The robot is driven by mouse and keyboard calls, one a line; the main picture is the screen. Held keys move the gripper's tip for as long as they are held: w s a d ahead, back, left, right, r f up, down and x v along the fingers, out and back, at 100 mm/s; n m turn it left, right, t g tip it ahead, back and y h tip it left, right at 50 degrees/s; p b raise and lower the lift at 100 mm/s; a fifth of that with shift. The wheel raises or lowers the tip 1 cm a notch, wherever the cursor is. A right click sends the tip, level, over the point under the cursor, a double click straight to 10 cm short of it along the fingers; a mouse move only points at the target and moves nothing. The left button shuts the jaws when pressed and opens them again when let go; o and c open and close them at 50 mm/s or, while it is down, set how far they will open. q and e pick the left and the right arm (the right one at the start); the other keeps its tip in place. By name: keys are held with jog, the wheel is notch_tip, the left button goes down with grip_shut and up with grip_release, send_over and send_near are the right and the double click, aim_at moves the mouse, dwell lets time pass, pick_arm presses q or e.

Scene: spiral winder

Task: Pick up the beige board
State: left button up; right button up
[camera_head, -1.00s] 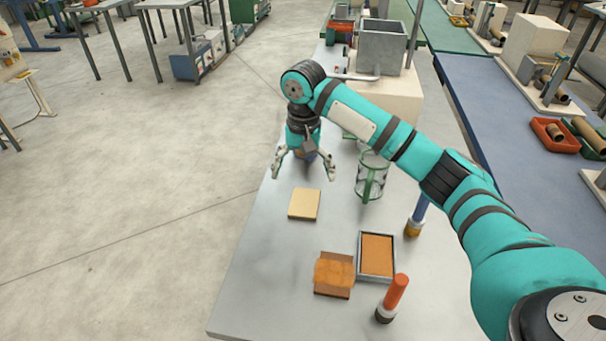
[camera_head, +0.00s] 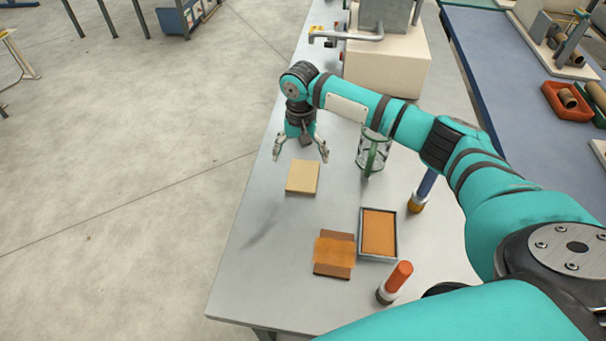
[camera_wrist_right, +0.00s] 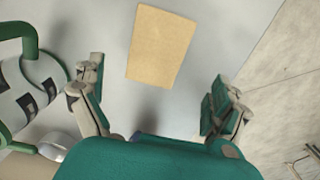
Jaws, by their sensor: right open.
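The beige board (camera_head: 302,178) lies flat on the grey table near its left edge in the head view. My right gripper (camera_head: 300,155) is open, its fingers pointing down, just beyond the board's far edge. In the right wrist view the beige board (camera_wrist_right: 161,46) lies ahead of my open right gripper (camera_wrist_right: 160,100), roughly centred between the fingers. Nothing is between the fingers. My left gripper is not in view.
A green-framed glass container (camera_head: 372,152) stands right of the gripper. An orange-filled tray (camera_head: 363,240), an orange-brown piece (camera_head: 334,254) and an orange-topped cylinder (camera_head: 396,281) are nearer. The grey table (camera_head: 262,275) is bare at near left.

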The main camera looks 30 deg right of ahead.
aim_at(303, 174)
jog(key=shift+s+d+f+p, duration=0.15)
jog(key=shift+f+p, duration=0.1)
jog(key=shift+f, duration=1.3)
jog(key=shift+s+d+f+p, duration=0.15)
jog(key=shift+f+p, duration=0.1)
jog(key=shift+f, duration=1.3)
jog(key=shift+a, duration=0.1)
jog(key=c, duration=1.2)
jog(key=shift+r, duration=0.15)
